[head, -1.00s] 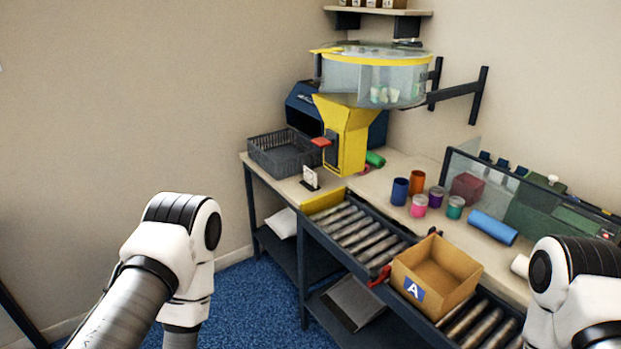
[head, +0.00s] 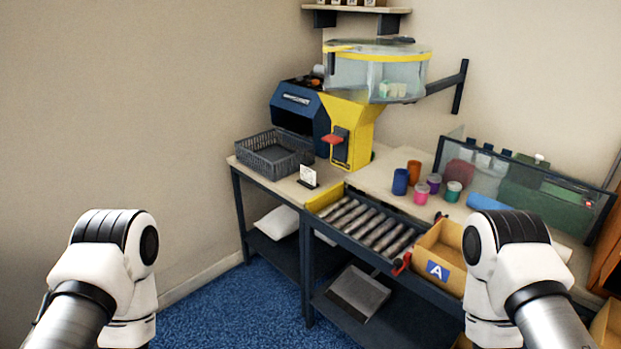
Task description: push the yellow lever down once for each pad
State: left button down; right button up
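A yellow dispenser chute (head: 359,120) stands on the bench under a clear round hopper (head: 350,72) with a yellow rim. Several small pale pieces (head: 393,90), perhaps pads, show inside the hopper. A red lever (head: 333,139) sticks out from a dark plate on the front of the yellow chute. A short yellow tab (head: 338,48) sits at the hopper's top left; I cannot tell whether it is a lever. My two arms show at the lower left and lower right, well short of the dispenser. Neither gripper is in the picture.
Blue floor is clear in front.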

jog(key=shift+d, duration=0.15)
grip_shut()
dwell(0.9)
